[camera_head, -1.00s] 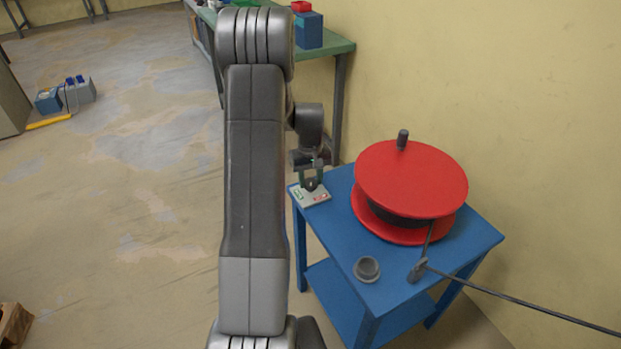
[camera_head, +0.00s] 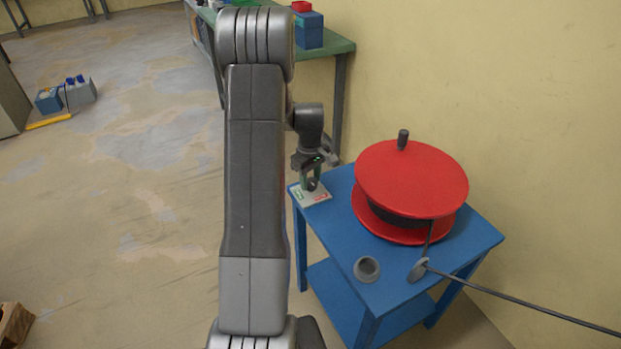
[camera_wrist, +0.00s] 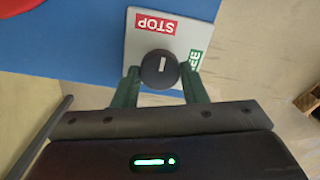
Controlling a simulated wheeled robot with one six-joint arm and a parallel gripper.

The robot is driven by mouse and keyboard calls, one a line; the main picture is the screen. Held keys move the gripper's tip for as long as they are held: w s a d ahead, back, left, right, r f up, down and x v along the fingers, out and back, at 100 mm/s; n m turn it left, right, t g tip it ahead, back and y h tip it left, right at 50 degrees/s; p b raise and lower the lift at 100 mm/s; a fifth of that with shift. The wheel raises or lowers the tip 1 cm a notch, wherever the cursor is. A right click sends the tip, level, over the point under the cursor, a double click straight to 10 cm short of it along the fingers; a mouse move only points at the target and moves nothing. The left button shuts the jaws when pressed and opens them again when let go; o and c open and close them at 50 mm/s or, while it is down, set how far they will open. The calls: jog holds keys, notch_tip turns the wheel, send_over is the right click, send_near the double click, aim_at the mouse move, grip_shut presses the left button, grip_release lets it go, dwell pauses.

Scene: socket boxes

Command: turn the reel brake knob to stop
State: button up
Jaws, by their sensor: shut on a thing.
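The reel brake knob (camera_wrist: 160,69) is a dark round cap with a white line. In the wrist view the line points up the picture, toward the red STOP label (camera_wrist: 155,22). A green label (camera_wrist: 194,58) on the right of the plate is partly hidden by a finger. The light plate (camera_head: 318,201) sits at the left corner of the blue table. My gripper (camera_wrist: 161,82) is shut on the knob, one green finger on each side; it also shows in the head view (camera_head: 311,186). The knob is hard to make out in the head view.
The red reel (camera_head: 411,178) stands on the blue table (camera_head: 470,238), right of the plate. A grey cup-like ring (camera_head: 367,269) and a cable guide (camera_head: 418,270) with a dark cable are near the front. A green bench (camera_head: 335,47) is behind.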

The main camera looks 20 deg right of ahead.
aim_at(310, 181)
jog(key=o, duration=1)
jog(key=shift+c, duration=0.2)
notch_tip(310, 181, up, 14)
jog(key=p, duration=0.1)
jog(key=shift+f, duration=0.15)
notch_tip(310, 181, down, 14)
jog(key=shift+r+b, duration=0.15)
jog(key=shift+b, duration=0.35)
jog(key=shift+r, duration=0.1)
